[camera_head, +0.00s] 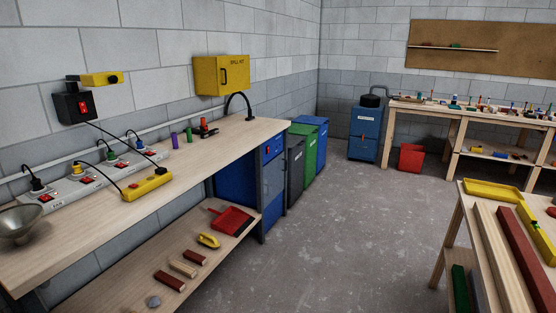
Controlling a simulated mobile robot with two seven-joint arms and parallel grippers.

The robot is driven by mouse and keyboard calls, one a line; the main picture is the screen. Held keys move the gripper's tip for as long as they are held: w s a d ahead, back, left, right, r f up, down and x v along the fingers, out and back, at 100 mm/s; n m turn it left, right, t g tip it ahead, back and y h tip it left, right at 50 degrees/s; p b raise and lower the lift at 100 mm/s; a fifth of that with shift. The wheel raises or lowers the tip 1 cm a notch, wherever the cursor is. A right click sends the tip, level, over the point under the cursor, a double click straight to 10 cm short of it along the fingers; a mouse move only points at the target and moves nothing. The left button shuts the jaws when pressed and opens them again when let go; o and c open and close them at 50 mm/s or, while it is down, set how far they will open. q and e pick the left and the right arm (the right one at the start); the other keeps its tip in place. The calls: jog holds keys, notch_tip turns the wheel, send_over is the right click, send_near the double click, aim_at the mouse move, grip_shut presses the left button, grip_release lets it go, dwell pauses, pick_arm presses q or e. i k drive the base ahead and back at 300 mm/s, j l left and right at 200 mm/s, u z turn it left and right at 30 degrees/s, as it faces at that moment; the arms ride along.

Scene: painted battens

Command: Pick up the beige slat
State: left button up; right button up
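A long beige slat (503,262) lies on the wooden table at the lower right, running towards the front edge of the picture. Its near end is cut off by the frame. A dark red slat (528,262) lies close beside it on the right. A short beige block (183,269) lies on the lower shelf of the left bench between dark red pieces. Neither of my grippers is in view.
The right table also holds a yellow tray (490,191) and a yellow bar-shaped tool (536,235). A long workbench (110,223) runs along the left wall. Bins, including a green one (306,150), stand beyond it. The grey floor (340,245) between bench and table is clear.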

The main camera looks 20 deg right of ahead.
aim_at(513, 300)
jog(key=i+z, duration=0.15)
jog(key=z, duration=0.3)
jog(key=i+j+z, duration=0.1)
jog(key=z, duration=0.4)
jog(key=i+j+z, duration=0.15)
jog(key=z, duration=0.3)
jog(key=i+j+z, duration=0.1)
jog(key=z, duration=0.35)
jog(key=i+j+z, duration=0.15)
jog(key=z, duration=0.25)
jog(key=i+j+z, duration=0.15)
jog(key=z, duration=0.3)
jog(key=i+j+z, duration=0.15)
jog(key=j+z, duration=0.3)
jog(key=i+j+z, duration=0.1)
jog(key=j+z, duration=0.2)
jog(key=z, duration=0.15)
jog(key=j+z, duration=0.3)
jog(key=j, duration=0.15)
jog(key=j+z, duration=0.25)
jog(key=j, duration=0.2)
jog(key=j+z, duration=0.2)
jog(key=j, duration=0.5)
